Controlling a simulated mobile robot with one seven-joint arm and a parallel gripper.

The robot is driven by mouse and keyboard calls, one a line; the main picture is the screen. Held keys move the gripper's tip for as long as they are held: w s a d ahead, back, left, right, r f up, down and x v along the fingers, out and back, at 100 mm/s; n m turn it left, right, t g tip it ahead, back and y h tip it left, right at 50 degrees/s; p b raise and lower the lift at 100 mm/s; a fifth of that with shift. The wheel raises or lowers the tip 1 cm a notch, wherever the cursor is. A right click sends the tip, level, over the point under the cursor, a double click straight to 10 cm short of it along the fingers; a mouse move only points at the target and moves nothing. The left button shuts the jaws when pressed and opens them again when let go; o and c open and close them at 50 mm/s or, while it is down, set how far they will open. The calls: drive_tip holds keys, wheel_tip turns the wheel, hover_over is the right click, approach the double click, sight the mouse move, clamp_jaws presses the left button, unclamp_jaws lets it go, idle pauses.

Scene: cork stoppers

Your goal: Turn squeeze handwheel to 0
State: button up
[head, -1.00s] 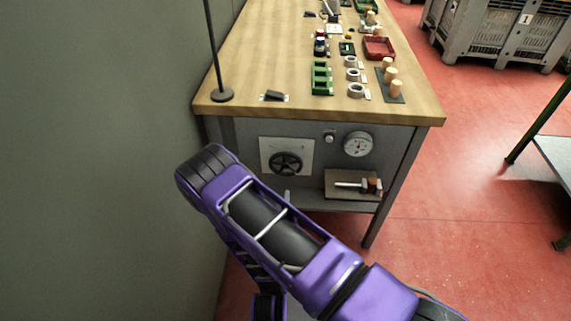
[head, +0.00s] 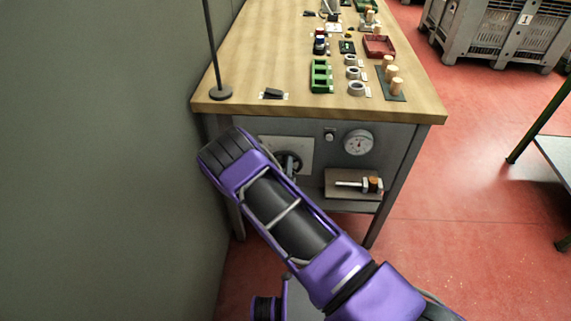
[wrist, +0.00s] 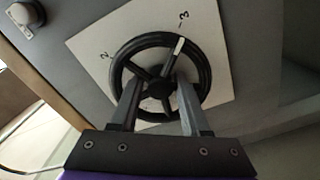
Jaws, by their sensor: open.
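The black squeeze handwheel (wrist: 118,66) sits on a white dial plate (wrist: 216,64) in the wrist view. Its white pointer mark lies at the upper right of the rim, close to the tick at 3. The numeral 2 shows at the upper left; 0 is not in sight. My gripper (wrist: 158,86) is open, with one finger on each side of the wheel's hub. I cannot tell whether the fingers touch the spokes. In the head view the handwheel (head: 291,161) and plate (head: 303,147) are partly hidden by my arm.
A round gauge (head: 358,142) and a small knob (head: 329,135) are on the same grey panel, right of the wheel. A shelf below holds a wooden-and-metal tool (head: 362,184). The bench top (head: 255,65) overhangs the panel. A wall stands close on the left.

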clamp_jaws()
drive_tip(key=shift+n, duration=0.3)
